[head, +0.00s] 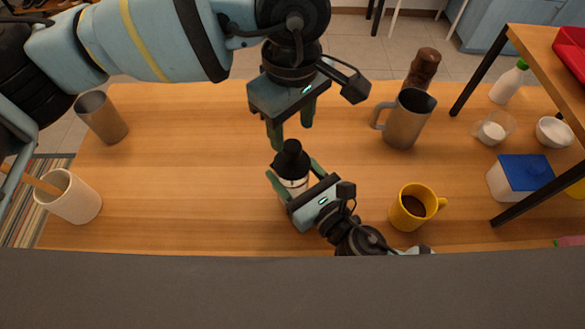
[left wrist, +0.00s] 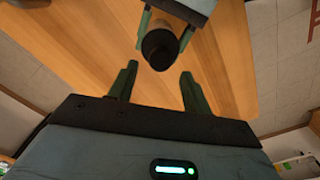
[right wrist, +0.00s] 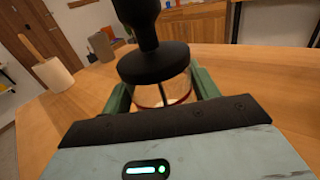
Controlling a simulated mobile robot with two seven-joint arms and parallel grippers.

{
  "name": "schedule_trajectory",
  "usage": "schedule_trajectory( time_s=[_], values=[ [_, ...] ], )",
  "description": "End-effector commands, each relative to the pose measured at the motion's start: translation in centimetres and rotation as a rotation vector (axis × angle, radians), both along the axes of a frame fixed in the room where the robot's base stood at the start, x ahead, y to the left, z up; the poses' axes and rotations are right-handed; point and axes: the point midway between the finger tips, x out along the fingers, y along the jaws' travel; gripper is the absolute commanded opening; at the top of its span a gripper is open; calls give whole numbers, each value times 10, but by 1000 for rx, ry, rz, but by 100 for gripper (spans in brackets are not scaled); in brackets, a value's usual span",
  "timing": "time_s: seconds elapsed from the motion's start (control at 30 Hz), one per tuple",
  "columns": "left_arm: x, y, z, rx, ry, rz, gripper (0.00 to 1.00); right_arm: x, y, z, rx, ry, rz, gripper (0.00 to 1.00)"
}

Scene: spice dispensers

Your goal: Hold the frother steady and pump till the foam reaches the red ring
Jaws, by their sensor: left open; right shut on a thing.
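The frother (head: 294,181) stands upright on the table, a clear glass jar with a black lid and a black pump knob (head: 291,158) on top. My right gripper (head: 292,180) is shut on the jar from the front right. In the right wrist view, the frother's glass (right wrist: 180,88) sits between the green fingers, with a red ring (right wrist: 165,103) and a thin rod inside; the foam level is hard to tell. My left gripper (head: 291,128) is open and empty above and behind the knob, fingers pointing down. In the left wrist view, the black knob (left wrist: 159,52) lies beyond the open fingertips.
A yellow mug (head: 414,207) with dark liquid stands right of the frother, and a steel pitcher (head: 408,118) stands behind right. A steel cup (head: 100,117) and a white utensil crock (head: 71,197) stand at left. The table between them and the frother is clear.

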Motion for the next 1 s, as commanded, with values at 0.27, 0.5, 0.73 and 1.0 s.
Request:
schedule_trajectory(
  time_s=[0.27, 0.5, 0.73, 1.0],
  values=[
    [-1, 0, -36, 1, 3, 0, 49, 0, 0, 0, 0, 0, 0, 29],
    [0, 0, -55, 1, 1, 0, 49, 0, 0, 0, 0, 0, 0, 29],
    [0, 0, -61, 1, 1, 0, 49, 0, 0, 0, 0, 0, 0, 29],
    [0, 0, -61, 1, 1, 0, 40, 0, 0, 0, 0, 0, 0, 29]
  ],
)
